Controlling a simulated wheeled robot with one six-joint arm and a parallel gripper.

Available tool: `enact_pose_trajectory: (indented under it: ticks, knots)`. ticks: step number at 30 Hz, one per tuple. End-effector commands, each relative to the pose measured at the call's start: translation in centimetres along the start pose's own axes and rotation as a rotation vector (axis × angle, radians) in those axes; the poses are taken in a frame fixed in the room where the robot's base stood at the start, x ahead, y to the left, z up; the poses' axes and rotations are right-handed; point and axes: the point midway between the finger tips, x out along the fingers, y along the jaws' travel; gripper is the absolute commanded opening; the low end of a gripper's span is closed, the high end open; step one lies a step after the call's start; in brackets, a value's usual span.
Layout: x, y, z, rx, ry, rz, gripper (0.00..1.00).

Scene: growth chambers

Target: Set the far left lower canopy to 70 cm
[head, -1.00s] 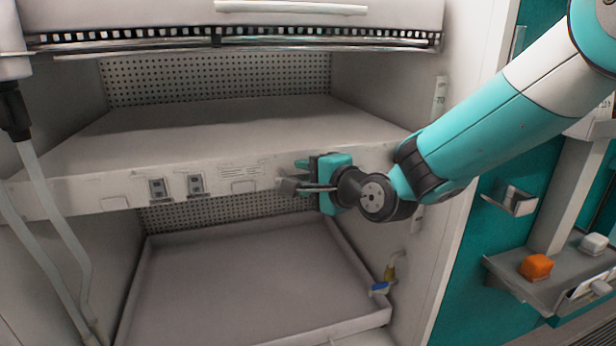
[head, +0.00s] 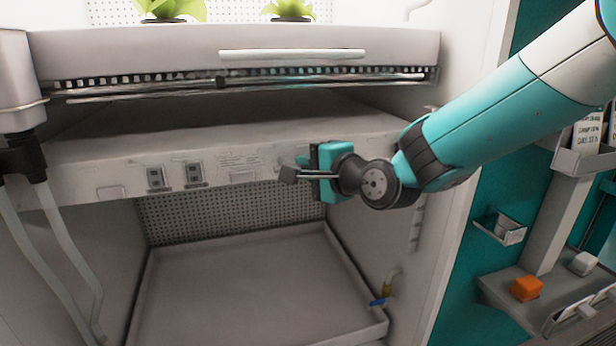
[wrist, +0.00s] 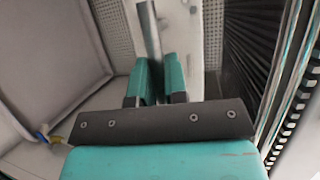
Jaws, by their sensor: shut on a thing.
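The lower canopy is a wide white panel (head: 130,178) with two dark switch plates and pale labels on its front edge. It hangs level below an upper white tray. My gripper (head: 302,175) is at the right part of this front edge. In the wrist view my gripper (wrist: 160,82) has its teal fingers shut on a narrow grey metal bar (wrist: 150,35), the canopy's handle. The canopy front (wrist: 180,45) shows just right of the bar there. The handle's attachment is mostly hidden by the gripper in the head view. No height reading is legible.
The upper tray (head: 150,48) with plants (head: 292,10) is close above the canopy. An empty grey tray (head: 250,285) lies below, with open space between. Pale hoses (head: 60,255) hang at left. A blue valve (head: 378,301) and an orange block (head: 526,289) are at right.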

Motion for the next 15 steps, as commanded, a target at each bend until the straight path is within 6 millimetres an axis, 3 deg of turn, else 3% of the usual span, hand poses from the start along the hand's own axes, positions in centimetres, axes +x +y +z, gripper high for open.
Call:
enact_pose_trajectory:
  ticks: [1,6,15]
  knots:
    - [-0.4,-2.2,0.1,0.0,0.002,-0.003,0.0]
    - [-0.9,-5.0,0.3,0.0,0.002,-0.002,0.0]
    - [-1.2,-6.7,0.4,0.002,0.002,0.0,0.0]
